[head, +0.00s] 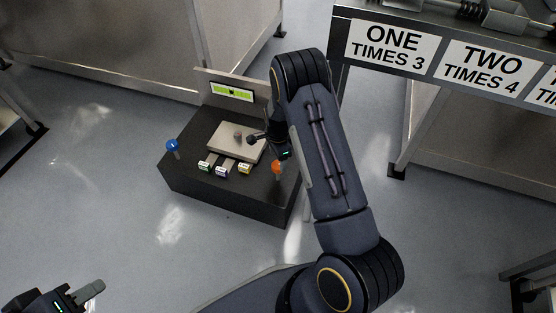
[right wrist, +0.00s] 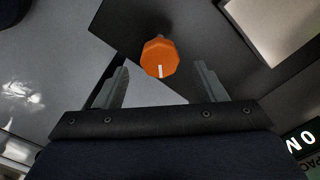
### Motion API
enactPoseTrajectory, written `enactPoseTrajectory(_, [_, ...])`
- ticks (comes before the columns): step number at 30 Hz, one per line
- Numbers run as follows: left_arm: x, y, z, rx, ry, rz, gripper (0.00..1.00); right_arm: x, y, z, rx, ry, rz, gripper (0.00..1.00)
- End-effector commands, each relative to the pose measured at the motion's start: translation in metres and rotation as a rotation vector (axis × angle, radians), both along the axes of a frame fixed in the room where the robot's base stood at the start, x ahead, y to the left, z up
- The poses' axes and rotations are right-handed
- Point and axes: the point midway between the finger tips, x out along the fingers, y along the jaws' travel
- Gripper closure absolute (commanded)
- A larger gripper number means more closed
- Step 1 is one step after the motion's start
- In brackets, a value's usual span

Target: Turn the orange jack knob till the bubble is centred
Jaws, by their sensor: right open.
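The orange jack knob (head: 277,167) stands at the right front corner of a dark block (head: 230,199). In the right wrist view the orange knob (right wrist: 160,57) is faceted with a white mark, and it lies ahead of and between the open fingers of my right gripper (right wrist: 160,85), apart from both. In the head view my right gripper (head: 282,152) is beside the knob, partly hidden by my arm. The level display (head: 232,91) is a green strip with a dark mark near its middle; fine detail is too small to tell. My left gripper (head: 88,292) is at the lower left, its jaw state unclear.
A blue knob (head: 172,146) stands at the block's left corner. A pale plate (head: 236,141) with a small post sits on top, with several small labelled tabs (head: 221,169) before it. A rack with signs (head: 390,48) stands at upper right. Open floor lies left of the block.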

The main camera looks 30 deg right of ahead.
Motion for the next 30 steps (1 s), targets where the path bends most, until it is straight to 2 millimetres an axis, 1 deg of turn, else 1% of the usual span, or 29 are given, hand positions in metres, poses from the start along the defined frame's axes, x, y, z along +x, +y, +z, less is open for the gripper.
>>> enactPoseTrajectory(1, [0.000, 0.000, 0.008, 0.000, 0.000, 0.000, 0.64, 0.000, 0.000, 0.014, -0.001, -0.002, 0.000, 0.36])
enactPoseTrajectory(3, [0.000, 0.000, 0.012, 0.000, 0.000, 0.000, 0.64, 0.000, 0.000, 0.025, 0.000, -0.001, 0.000, 0.36])
enactPoseTrajectory(6, [0.000, 0.000, 0.016, 0.000, 0.000, 0.000, 0.64, 0.000, 0.000, 0.036, 0.000, 0.000, 0.000, 0.36])
enactPoseTrajectory(9, [0.000, 0.000, 0.017, 0.000, 0.000, 0.000, 0.64, 0.000, 0.000, 0.042, 0.000, 0.000, -0.001, 0.36])
enactPoseTrajectory(30, [0.000, 0.000, 0.017, 0.000, 0.000, 0.000, 0.64, -0.001, 0.000, 0.042, 0.000, 0.001, -0.001, 0.36])
